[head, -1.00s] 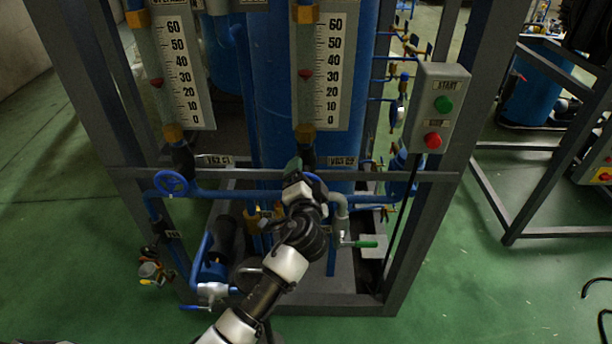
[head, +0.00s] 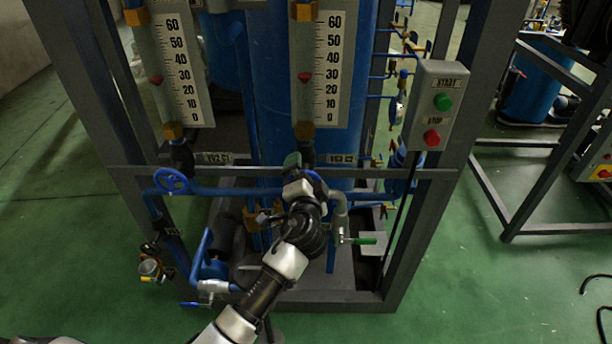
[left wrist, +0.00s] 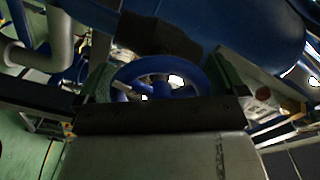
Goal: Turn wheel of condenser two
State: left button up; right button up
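The blue wheel of condenser two (head: 315,176) is mostly hidden behind my left gripper (head: 297,163) in the head view, beside the label "V02 C2" (head: 341,159). In the left wrist view the wheel (left wrist: 187,72) shows its rim and spokes straight ahead, between the two fingers of the left gripper (left wrist: 163,72). The fingers are wide apart, one on each side of the rim. I cannot tell whether the pads touch the rim. My right gripper is not in view.
Another blue wheel (head: 172,181) sits left, by the label "V02 C1". Flow gauges (head: 322,75) stand above, and a start/stop box (head: 436,105) hangs right. Grey frame bars (head: 420,175) surround the pipes.

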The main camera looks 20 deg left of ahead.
pick_arm(q)
jog(key=shift+s, duration=0.1)
jog(key=b+v, duration=0.2)
jog(key=v, duration=0.8)
jog(key=shift+s, duration=0.3)
jog(key=shift+d, duration=0.1)
jog(key=s+f+g+h, duration=0.2)
jog(key=s+f+g, duration=0.2)
jog(key=f, duration=1.3)
jog(key=s+f+g+h, duration=0.2)
jog(key=s+f+g, duration=0.15)
jog(key=f, duration=1.35)
jog(key=s+a+f+n+g+h, duration=0.1)
jog(key=s+a+f+g, duration=0.1)
jog(key=s+f, duration=0.45)
jog(key=s+a+f+n+g, duration=0.1)
jog(key=s+f+g, duration=0.2)
jog(key=s+f, duration=0.35)
jog(key=s+a+f+n+g, duration=0.2)
jog(key=s+f, duration=0.3)
jog(key=s, duration=0.6)
jog(key=s+a+f+n+g, duration=0.2)
jog(key=s+a+f, duration=0.2)
jog(key=s, duration=0.7)
jog(key=shift+a+f, duration=0.2)
jog(key=shift+f, duration=0.2)
